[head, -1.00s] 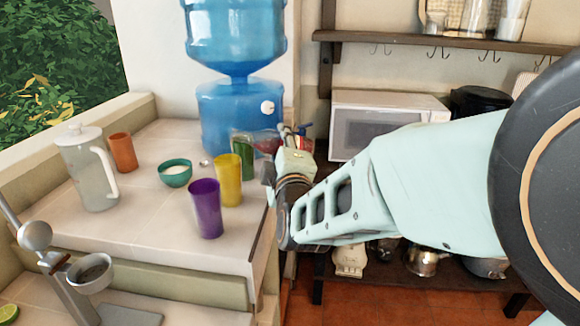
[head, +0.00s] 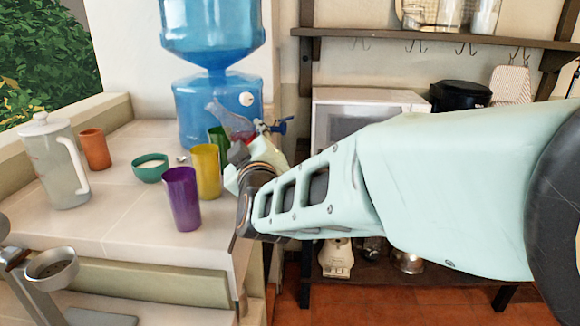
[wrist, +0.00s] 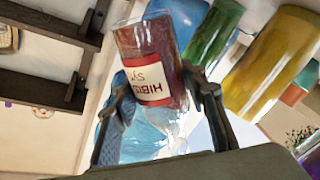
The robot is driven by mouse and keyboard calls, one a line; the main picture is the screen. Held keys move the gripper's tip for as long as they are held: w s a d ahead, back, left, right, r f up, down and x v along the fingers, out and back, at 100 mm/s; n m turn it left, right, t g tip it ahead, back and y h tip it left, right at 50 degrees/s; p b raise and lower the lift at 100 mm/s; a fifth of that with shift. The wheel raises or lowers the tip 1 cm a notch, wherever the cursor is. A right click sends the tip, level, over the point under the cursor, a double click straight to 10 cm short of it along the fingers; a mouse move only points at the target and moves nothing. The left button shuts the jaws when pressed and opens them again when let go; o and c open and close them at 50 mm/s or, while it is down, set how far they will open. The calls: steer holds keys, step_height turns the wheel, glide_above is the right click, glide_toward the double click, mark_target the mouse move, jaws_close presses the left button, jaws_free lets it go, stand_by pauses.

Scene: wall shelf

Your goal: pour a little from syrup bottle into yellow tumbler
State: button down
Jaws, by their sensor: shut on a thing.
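The syrup bottle (head: 238,124), clear with red liquid and a red and white label, is tilted, its clear neck end toward the upper left in the head view. My gripper (wrist: 162,88) is shut on the bottle (wrist: 152,45); the wrist view shows a finger on either side. The yellow tumbler (head: 206,172) stands on the counter, left of and below my gripper (head: 238,152) in the head view. The tumbler also shows at the upper right of the wrist view (wrist: 272,62). The bottle is apart from it. The tumbler's inside is hidden.
A purple tumbler (head: 182,200) stands in front of the yellow one, and a green tumbler (head: 215,137) behind it. A blue water dispenser (head: 200,100) stands behind the bottle. A teal bowl (head: 150,172), orange cup (head: 95,149) and pitcher (head: 58,165) are further left.

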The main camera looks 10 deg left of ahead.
mark_target(230, 138)
steer(key=shift+r, duration=0.15)
steer(key=a+m+b, duration=0.1)
steer(key=s+a+m, duration=0.1)
steer(key=m, duration=0.1)
steer(key=shift+a+b, duration=0.1)
steer(key=shift+b, duration=0.3)
steer(key=shift+s+a+r+m+b, duration=0.1)
steer(key=shift+s+a+m+b, duration=0.2)
steer(key=shift+a+m, duration=0.65)
steer(key=shift+d, duration=0.25)
steer(key=w+d+f+m+h, duration=0.1)
steer(key=w+d+f+h, duration=0.2)
steer(key=d, duration=0.4)
steer(key=w+d+f+m+t, duration=0.1)
steer(key=w+d+f, duration=0.25)
steer(key=d, duration=0.25)
steer(key=w+d+f+m+h, duration=0.2)
steer(key=w+d+f, duration=0.1)
steer(key=d+f, duration=0.3)
steer(key=s+d+f+h, duration=0.1)
steer(key=d+f, duration=0.4)
steer(key=d, duration=0.4)
steer(key=s+d+f+h, duration=0.1)
steer(key=d+f, duration=0.3)
steer(key=d, duration=0.5)
step_height(230, 138, up, 21)
steer(key=p, duration=2.1)
steer(key=shift+d+m, duration=0.2)
steer(key=shift+m, duration=0.15)
